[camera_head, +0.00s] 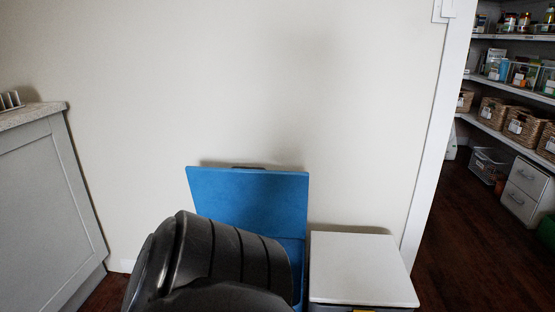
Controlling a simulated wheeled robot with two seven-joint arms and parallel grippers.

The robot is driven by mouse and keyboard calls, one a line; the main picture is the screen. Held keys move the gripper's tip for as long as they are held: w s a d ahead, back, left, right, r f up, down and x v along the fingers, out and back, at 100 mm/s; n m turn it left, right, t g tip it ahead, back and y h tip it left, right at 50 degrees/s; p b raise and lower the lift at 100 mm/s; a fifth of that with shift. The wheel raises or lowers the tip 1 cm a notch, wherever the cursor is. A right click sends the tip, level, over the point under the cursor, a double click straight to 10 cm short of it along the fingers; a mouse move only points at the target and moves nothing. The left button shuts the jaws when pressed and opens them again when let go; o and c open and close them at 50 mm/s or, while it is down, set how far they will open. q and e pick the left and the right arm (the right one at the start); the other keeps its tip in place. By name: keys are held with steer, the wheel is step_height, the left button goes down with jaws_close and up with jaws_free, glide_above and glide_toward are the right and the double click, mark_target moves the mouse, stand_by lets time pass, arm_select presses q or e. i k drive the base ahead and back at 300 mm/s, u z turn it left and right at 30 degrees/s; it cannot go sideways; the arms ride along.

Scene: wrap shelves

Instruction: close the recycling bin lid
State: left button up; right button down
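The recycling bin is blue and stands against the wall at the bottom middle of the head view. Its blue lid (250,202) is open and stands nearly upright, leaning back toward the wall. A strip of the blue bin body (297,262) shows under the lid's right side. A dark ribbed link of my own arm covers the front and left of the bin, so its opening is mostly hidden. Neither gripper shows in this view.
A second bin with a flat, shut white lid (362,268) stands just right of the blue bin. A grey cabinet (48,200) is at the left. A doorway at the right opens onto pantry shelves (508,137) with baskets and jars, with dark floor (455,240) before them.

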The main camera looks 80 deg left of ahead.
mark_target(259, 200)
steer(key=u, duration=2.1)
